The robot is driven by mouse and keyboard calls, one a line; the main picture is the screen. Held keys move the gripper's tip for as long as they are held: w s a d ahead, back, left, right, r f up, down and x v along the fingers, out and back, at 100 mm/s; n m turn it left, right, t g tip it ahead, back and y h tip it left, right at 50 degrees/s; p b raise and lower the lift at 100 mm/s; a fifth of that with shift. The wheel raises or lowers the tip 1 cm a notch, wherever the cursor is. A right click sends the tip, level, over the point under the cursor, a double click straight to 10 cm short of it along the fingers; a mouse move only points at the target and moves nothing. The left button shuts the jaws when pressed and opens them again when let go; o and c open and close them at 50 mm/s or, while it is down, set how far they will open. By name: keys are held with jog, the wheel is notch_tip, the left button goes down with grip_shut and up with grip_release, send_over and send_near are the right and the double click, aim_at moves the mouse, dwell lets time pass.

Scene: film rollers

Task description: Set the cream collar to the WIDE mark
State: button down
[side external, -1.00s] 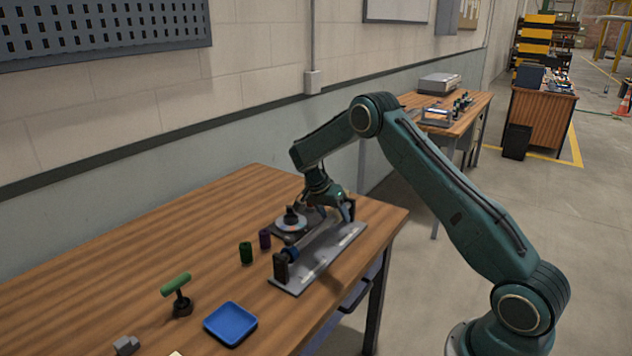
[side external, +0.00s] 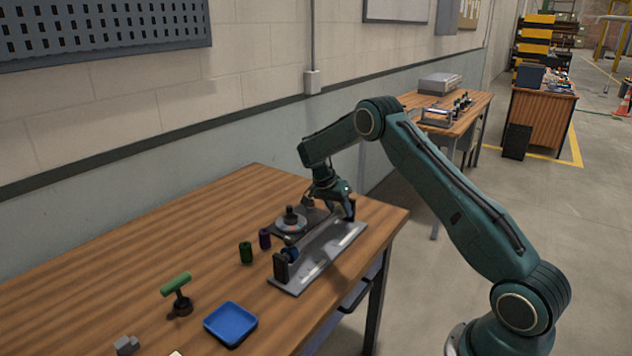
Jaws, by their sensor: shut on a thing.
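A grey base plate (side external: 318,268) lies near the table's right edge. A dark upright bracket (side external: 281,267) stands at its near-left end, with a blue round part (side external: 291,254) beside it. My gripper (side external: 345,212) is low over the plate's far-right end, fingers pointing down. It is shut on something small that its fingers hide. I cannot make out the cream collar or the WIDE mark at this size.
Left of the plate are a dark round fixture with a pale disc (side external: 291,224), a purple cylinder (side external: 264,239) and a green cylinder (side external: 246,253). Nearer are a green-handled tool (side external: 177,285), a blue tray (side external: 230,323) and a grey block (side external: 126,345). The table's left is clear.

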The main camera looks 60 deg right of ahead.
jog(key=shift+d, duration=0.65)
jog(key=c, duration=0.8)
grip_release()
jog(key=shift+a+r, duration=0.1)
jog(key=shift+r, duration=0.05)
jog(key=shift+v, duration=6.8)
jog(key=shift+r, duration=0.1)
